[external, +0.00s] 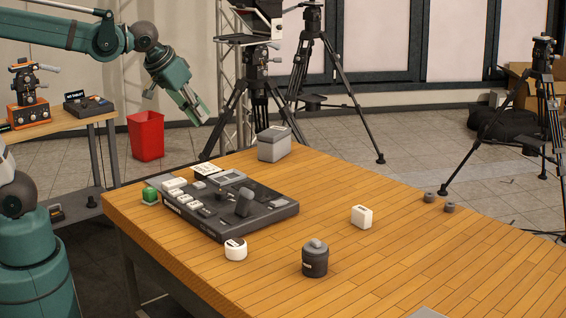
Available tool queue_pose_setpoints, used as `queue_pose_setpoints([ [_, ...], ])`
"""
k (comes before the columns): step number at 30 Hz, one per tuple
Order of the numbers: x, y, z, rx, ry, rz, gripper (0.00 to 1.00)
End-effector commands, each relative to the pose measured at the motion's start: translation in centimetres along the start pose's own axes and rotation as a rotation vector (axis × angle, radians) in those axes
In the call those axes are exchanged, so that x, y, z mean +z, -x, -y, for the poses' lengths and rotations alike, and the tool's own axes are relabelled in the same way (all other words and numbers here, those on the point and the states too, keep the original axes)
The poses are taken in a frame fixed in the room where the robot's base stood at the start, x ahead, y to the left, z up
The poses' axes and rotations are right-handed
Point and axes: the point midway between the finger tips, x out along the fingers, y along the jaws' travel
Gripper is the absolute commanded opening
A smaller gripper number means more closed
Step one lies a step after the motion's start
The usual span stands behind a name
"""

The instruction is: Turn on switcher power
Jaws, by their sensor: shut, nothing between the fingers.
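The switcher (235,208) is a dark grey panel lying on the wooden table. It has pale buttons along its left side, a small screen at the back and a raised lever near the middle. A green block or button (150,195) sits at its left corner; I cannot tell if it is the power control. My gripper (199,117) is shut and empty. It hangs in the air beyond the table's far left edge, above and behind the switcher, apart from it.
On the wooden table (420,255) are a grey box (274,144), a white round item (236,249), a dark lidded jar (315,259), a white block (362,216) and two small grey cylinders (430,196). A red bin (146,135) and tripods stand behind. The table's right side is mostly clear.

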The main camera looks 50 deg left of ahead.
Motion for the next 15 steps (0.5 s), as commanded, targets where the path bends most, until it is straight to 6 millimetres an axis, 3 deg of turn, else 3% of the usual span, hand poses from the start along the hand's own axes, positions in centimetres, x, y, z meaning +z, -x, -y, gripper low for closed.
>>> queue_pose_setpoints([
  [15,-2.9,-1.9,-8.1,-0.001,-0.004,-0.015,0.0],
])
